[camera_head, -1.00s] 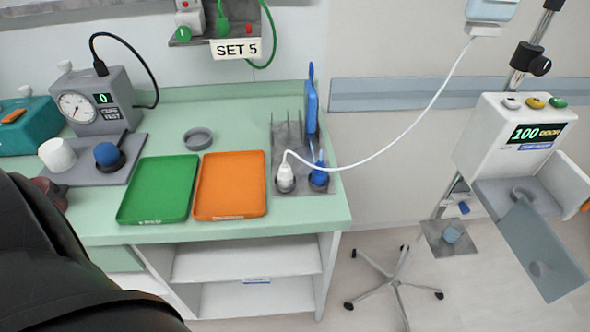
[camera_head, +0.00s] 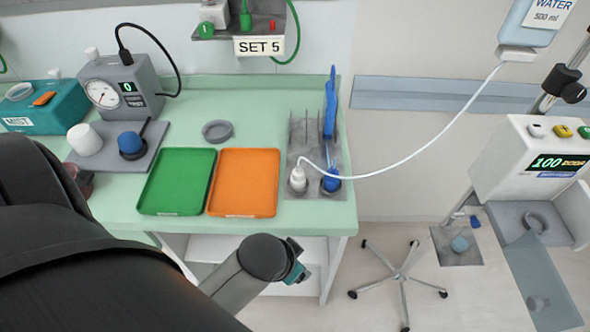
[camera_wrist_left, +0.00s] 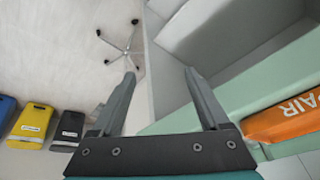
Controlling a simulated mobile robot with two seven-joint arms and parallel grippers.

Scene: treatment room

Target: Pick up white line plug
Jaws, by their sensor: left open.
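The white line plug (camera_head: 298,180) stands upright in a grey holder (camera_head: 314,190) at the right end of the green bench. A thin white line runs from its top, to the right and up to the water bag (camera_head: 530,25). A blue plug (camera_head: 331,181) stands just right of it. My left gripper (camera_head: 301,273) is in front of the bench, below and apart from the white plug, by the shelf opening. In the left wrist view its two fingers (camera_wrist_left: 159,75) are spread with nothing between them. The white plug is not in the wrist view. My right gripper is not in view.
Green (camera_head: 178,181) and orange (camera_head: 244,183) trays lie left of the holder. A grey ring (camera_head: 217,131), gauge box (camera_head: 122,89) and teal mist box (camera_head: 45,108) are farther left. A wheeled stand (camera_head: 400,277) carries a display unit (camera_head: 530,155) at right. Floor bins (camera_wrist_left: 33,120) show in the wrist view.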

